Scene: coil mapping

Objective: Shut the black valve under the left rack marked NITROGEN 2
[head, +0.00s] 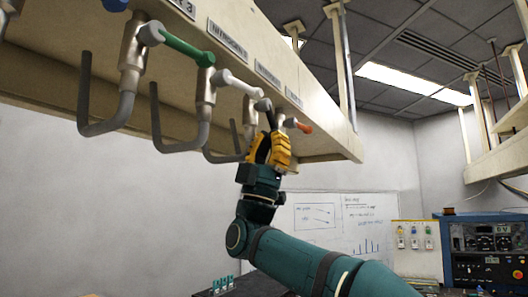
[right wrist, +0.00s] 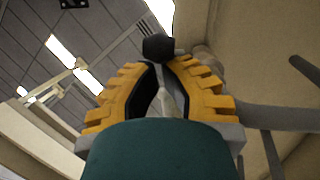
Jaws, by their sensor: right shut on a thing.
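The black valve (head: 270,115) hangs under the rack (head: 330,120); its handle points down into my right gripper (head: 271,140). In the right wrist view, the dark end of the black valve (right wrist: 158,47) shows at the tips of my right gripper (right wrist: 162,68). The yellow fingers are shut on the handle and hide part of it. The rack's labels (head: 228,40) are too small and slanted to read surely, though one seems to say NITROGEN. My left gripper is not in view.
Valves with a green handle (head: 188,48), a white handle (head: 242,84) and an orange handle (head: 304,127) sit in the same row. Bent grey pipes (head: 183,146) hang below. A whiteboard (head: 330,222) and a blue instrument cabinet (head: 485,240) stand behind.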

